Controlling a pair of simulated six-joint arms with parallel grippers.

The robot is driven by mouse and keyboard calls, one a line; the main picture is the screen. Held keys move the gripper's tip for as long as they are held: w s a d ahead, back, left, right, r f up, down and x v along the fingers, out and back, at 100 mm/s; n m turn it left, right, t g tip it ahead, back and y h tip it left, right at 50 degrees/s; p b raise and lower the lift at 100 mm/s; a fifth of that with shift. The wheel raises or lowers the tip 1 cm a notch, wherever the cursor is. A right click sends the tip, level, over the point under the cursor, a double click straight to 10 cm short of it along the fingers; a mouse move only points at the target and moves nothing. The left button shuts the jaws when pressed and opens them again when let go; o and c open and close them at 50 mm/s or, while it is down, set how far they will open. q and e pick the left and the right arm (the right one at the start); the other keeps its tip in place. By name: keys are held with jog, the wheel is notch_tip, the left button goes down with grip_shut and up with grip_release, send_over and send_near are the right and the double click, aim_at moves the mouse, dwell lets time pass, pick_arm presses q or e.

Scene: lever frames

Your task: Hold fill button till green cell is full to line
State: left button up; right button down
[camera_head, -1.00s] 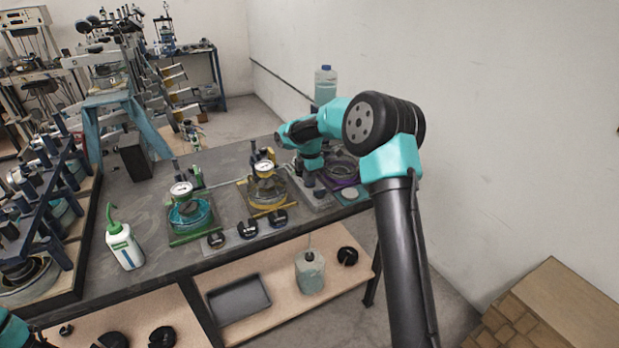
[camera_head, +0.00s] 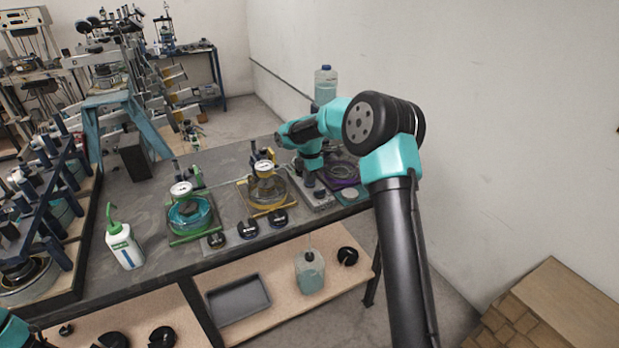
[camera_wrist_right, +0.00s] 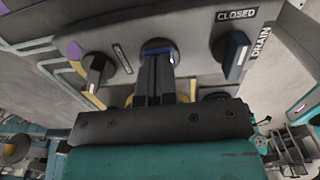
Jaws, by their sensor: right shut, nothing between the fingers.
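The green cell (camera_head: 190,216) stands on a green-edged base at the left of the row, with teal liquid in its clear wall and a dial gauge on top. Its fill line is too small to make out. My right gripper (camera_head: 310,178) is over the control panel (camera_head: 322,201), at the right of the row. In the right wrist view, my shut, empty fingers (camera_wrist_right: 157,62) point at a round dark button (camera_wrist_right: 158,50) and appear to touch it. The fingers hide part of the button. My left gripper is out of view.
A yellow-based cell (camera_head: 266,190) and a purple-ringed cell (camera_head: 343,172) stand on the bench. A black knob (camera_wrist_right: 96,74) and a blue switch (camera_wrist_right: 236,55) by the CLOSED and DRAIN labels flank the button. A white bottle (camera_head: 124,246) stands at the left.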

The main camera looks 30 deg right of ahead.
jog(key=shift+s+f, duration=0.25)
jog(key=shift+f, duration=0.4)
notch_tip(320, 180, up, 15)
jog(key=shift+w+r, duration=0.15)
jog(key=shift+w, duration=0.1)
dwell(0.4)
